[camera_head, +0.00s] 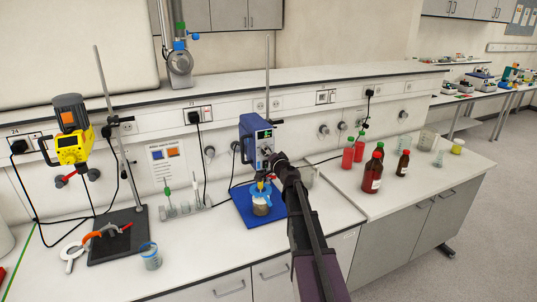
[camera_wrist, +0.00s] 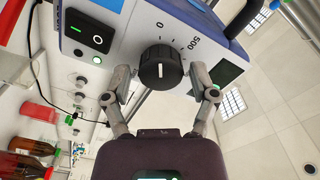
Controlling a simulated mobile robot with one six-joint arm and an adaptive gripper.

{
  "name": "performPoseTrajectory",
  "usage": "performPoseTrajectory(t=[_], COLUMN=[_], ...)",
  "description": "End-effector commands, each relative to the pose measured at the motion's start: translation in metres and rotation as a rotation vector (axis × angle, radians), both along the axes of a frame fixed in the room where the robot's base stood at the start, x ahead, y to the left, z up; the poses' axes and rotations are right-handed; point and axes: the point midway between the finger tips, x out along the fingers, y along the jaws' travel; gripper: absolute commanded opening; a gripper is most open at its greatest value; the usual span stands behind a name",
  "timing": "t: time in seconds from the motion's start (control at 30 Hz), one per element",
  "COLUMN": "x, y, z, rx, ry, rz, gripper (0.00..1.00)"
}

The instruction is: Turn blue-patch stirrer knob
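The blue and white stirrer (camera_head: 255,137) stands on a rod above a blue base plate (camera_head: 243,214). Its black round knob (camera_wrist: 160,67) shows large in the wrist view, beside a dial printed from 0 to 500. My gripper (camera_wrist: 162,80) is open, with one finger on each side of the knob. Narrow gaps seem to show between fingers and knob; contact is hard to tell. In the head view my gripper (camera_head: 274,162) is at the stirrer's front and hides the knob.
A rocker switch (camera_wrist: 88,32) and a dark display (camera_wrist: 226,73) flank the knob. Below the stirrer is a beaker (camera_head: 261,205). A yellow stirrer (camera_head: 72,149) stands at left. Bottles, including a brown one (camera_head: 373,172), stand on the bench to the right.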

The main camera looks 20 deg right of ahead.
Motion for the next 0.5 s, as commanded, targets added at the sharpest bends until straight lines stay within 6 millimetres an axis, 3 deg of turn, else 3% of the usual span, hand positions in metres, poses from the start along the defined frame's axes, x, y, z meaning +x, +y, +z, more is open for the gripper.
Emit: performPoseTrajectory(t=[0.5], x=[-0.0042], y=[0.0001], z=[-0.0001], rx=[0.002], ry=[0.000], rz=[0.000], gripper=[0.88])
